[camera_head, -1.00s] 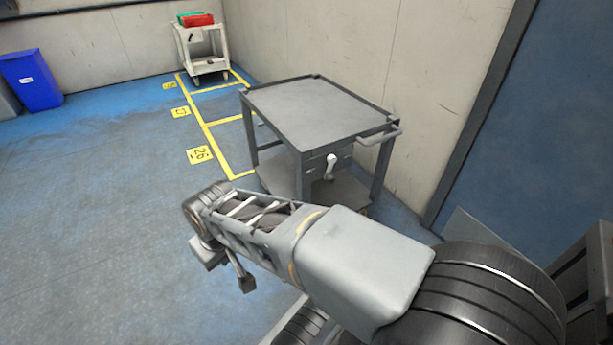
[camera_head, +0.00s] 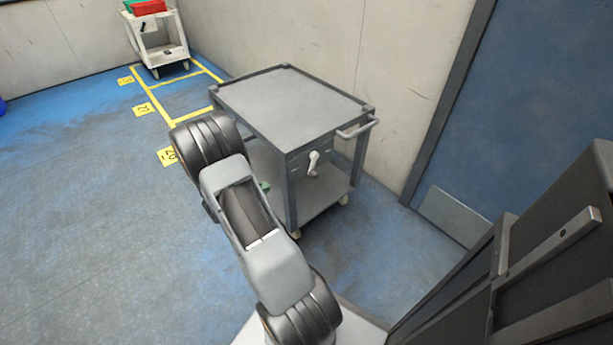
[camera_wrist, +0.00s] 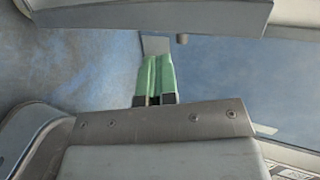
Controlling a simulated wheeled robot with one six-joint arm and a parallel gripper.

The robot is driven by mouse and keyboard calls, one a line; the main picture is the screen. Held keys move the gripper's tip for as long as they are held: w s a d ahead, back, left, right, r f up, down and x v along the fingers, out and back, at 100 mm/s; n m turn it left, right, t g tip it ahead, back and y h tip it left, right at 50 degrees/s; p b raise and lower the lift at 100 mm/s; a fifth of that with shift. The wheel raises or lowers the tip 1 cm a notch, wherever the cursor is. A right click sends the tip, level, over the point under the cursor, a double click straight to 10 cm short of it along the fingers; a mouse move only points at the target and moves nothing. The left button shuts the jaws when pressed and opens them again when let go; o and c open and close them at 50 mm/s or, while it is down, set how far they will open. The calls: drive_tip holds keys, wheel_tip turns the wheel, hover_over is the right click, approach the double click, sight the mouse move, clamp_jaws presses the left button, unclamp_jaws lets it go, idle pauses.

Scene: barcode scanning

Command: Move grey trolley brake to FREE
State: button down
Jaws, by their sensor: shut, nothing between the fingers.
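The grey trolley (camera_head: 285,98) stands against the wall in the head view, with a flat top, a lower shelf and a handle (camera_head: 358,129) at its right end. The pale brake lever (camera_head: 314,163) hangs on a panel below the top, tilted, its lower end slightly left. Any brake label is too small to read. My gripper shows in the wrist view as two green fingers (camera_wrist: 155,78) lying together, with nothing between them. In the head view my arm hides most of it; a small green bit (camera_head: 265,185) shows beside the trolley's near leg, left of and below the lever.
A white cart (camera_head: 157,38) with red and green bins stands at the back left. Yellow floor markings (camera_head: 168,95) run beside the trolley. A blue door (camera_head: 490,110) is at the right. Open blue floor (camera_head: 90,220) lies to the left.

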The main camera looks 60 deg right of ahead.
drive_tip(key=s+d+f+m+g+b, duration=0.2)
drive_tip(key=s+d, duration=0.6)
drive_tip(key=d, duration=0.5)
drive_tip(key=shift+d+f+g+b, duration=0.35)
drive_tip(key=shift+f+g+b, duration=0.25)
drive_tip(key=shift+f, duration=0.1)
drive_tip(key=shift+s, duration=0.1)
